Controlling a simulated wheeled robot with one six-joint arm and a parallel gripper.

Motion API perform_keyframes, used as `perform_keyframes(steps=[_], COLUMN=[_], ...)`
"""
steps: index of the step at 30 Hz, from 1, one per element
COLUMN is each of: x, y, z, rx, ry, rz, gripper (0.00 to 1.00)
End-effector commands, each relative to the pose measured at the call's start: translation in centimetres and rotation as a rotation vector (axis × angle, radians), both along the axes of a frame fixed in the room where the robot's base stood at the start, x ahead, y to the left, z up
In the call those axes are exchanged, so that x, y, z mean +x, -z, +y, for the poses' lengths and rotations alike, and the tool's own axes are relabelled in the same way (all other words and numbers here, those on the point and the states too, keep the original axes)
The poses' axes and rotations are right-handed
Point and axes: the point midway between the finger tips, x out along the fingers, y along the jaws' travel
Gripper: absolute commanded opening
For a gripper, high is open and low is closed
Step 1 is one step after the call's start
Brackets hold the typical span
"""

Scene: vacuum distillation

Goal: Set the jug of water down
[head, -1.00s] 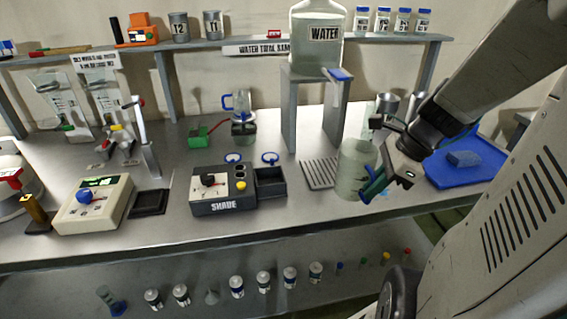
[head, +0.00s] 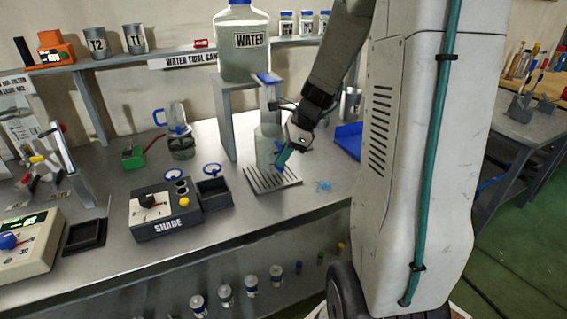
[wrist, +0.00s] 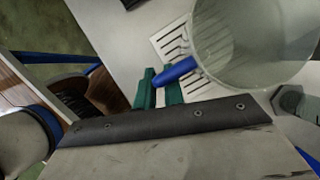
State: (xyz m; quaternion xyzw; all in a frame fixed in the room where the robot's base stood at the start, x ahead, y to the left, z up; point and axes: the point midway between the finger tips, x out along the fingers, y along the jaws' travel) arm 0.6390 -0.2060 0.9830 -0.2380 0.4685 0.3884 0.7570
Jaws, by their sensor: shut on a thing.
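The clear jug (head: 266,146) stands upright over the back part of the slotted drip grate (head: 262,184), under the water tank's tap. My gripper (head: 282,158) is at its front right side, with teal fingers closed on the jug's blue handle. In the wrist view the fingers (wrist: 158,90) pinch the handle (wrist: 176,71), and the jug's round glass body (wrist: 250,40) fills the upper right. The grate's slots (wrist: 172,38) show beside and below the jug there. I cannot tell whether its base touches the grate.
The water tank (head: 242,45) sits on a grey stand (head: 228,110) just behind, its blue tap (head: 268,79) overhanging the jug. A blue tray (head: 349,139) lies to the right. A small blue patch (head: 325,187) marks the bench. The SHADE box (head: 160,212) is left.

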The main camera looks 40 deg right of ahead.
Motion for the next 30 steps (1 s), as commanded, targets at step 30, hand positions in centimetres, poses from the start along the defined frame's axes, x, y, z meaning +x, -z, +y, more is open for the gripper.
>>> perform_keyframes(steps=[30], x=[-0.2], y=[1.8], z=[-0.3], rx=[-0.003], ry=[0.0], rz=[-0.002], gripper=[0.32])
